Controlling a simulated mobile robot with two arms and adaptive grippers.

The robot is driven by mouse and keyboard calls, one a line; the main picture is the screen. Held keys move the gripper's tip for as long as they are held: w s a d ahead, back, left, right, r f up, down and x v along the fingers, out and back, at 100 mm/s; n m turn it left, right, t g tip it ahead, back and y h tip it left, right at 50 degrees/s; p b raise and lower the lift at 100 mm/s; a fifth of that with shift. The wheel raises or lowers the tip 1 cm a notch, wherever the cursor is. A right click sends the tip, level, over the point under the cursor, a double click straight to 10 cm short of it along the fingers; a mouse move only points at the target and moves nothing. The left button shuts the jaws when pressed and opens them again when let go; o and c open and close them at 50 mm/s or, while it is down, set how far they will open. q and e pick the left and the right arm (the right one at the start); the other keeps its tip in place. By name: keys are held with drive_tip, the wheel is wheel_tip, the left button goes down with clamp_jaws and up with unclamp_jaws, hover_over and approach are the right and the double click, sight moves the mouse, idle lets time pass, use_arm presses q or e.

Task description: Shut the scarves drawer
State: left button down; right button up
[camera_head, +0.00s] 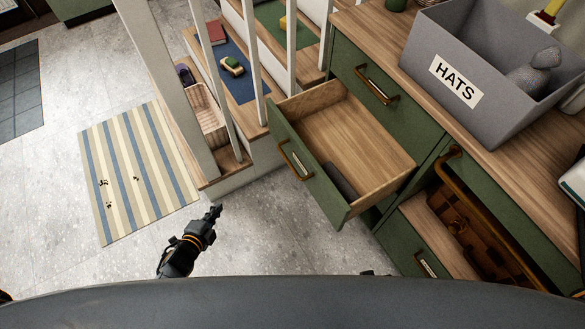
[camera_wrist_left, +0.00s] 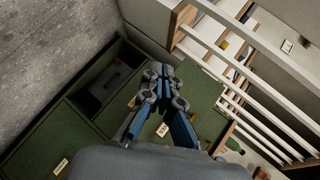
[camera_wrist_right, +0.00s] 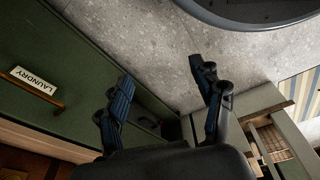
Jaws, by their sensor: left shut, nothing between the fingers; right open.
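A green-fronted wooden drawer (camera_head: 352,130) stands pulled out of the cabinet in the head view. Its front has a brass handle (camera_head: 295,159) and a label too small to read, so I cannot confirm it is the scarves drawer. A dark grey item (camera_head: 340,180) lies inside against the front. My left gripper (camera_head: 215,211) is shut and empty over the floor, left of and apart from this front. It also shows shut in the left wrist view (camera_wrist_left: 161,74). My right gripper (camera_wrist_right: 160,85) is open and empty near a green front labelled LAUNDRY (camera_wrist_right: 37,80).
Another drawer front with a brass handle (camera_head: 377,86) is in the cabinet. A grey HATS bin (camera_head: 455,79) stands on the wooden top. White slats (camera_head: 210,85) and a bench (camera_head: 205,40) are left of the drawer. A striped rug (camera_head: 137,170) lies on open floor.

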use_arm(q)
drive_tip(key=w+d+r+m+t+h+b, duration=0.2)
drive_tip(key=w+m+b, duration=0.1)
drive_tip(key=w+m, duration=0.2)
drive_tip(key=m+g+h+b, duration=0.5)
drive_tip(key=m+h+b, duration=0.55)
drive_tip(key=m, duration=1.35)
approach(302, 150)
drive_tip(key=x, duration=0.6)
drive_tip(key=shift+f, duration=0.1)
drive_tip(key=shift+w+d, duration=0.35)
drive_tip(key=shift+d, duration=0.1)
use_arm(e)
drive_tip(key=w+r+t, duration=0.1)
drive_tip(key=w+r, duration=0.4)
drive_tip(key=w, duration=0.1)
drive_tip(key=shift+a, duration=0.3)
drive_tip(key=shift+r, duration=0.1)
